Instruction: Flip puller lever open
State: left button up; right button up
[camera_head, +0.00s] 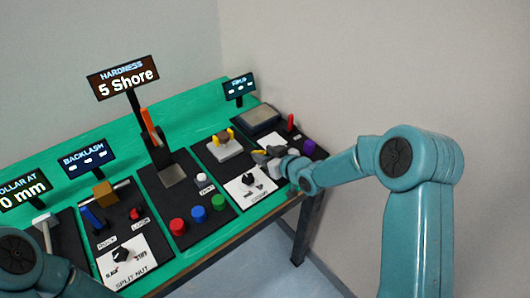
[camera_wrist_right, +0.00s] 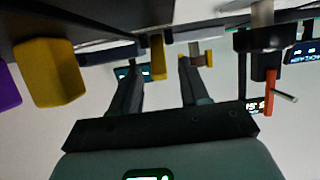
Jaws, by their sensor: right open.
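My right gripper (camera_head: 259,158) is in the head view, low over the right part of the bench, just right of a white block with yellow uprights (camera_head: 226,147). In the right wrist view its two fingers (camera_wrist_right: 159,68) stand apart, with nothing held. A yellow upright (camera_wrist_right: 157,56) shows between the fingertips, beyond them; I cannot tell whether it touches. A smaller yellow piece with a brown part (camera_wrist_right: 203,60) is beside the right finger. I cannot tell for certain which part is the puller lever. My left gripper is out of view.
A purple knob (camera_head: 309,146) and a red lever (camera_head: 290,121) stand at the right end. A black-and-white dial panel (camera_head: 247,187) lies in front of my gripper. Red, blue and green buttons (camera_head: 198,213) are to its left. A tall orange lever (camera_head: 151,126) rises behind.

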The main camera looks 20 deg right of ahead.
jog(key=shift+w+f, duration=0.2)
jog(key=shift+w, duration=0.1)
grip_shut()
jog(key=shift+r, duration=0.15)
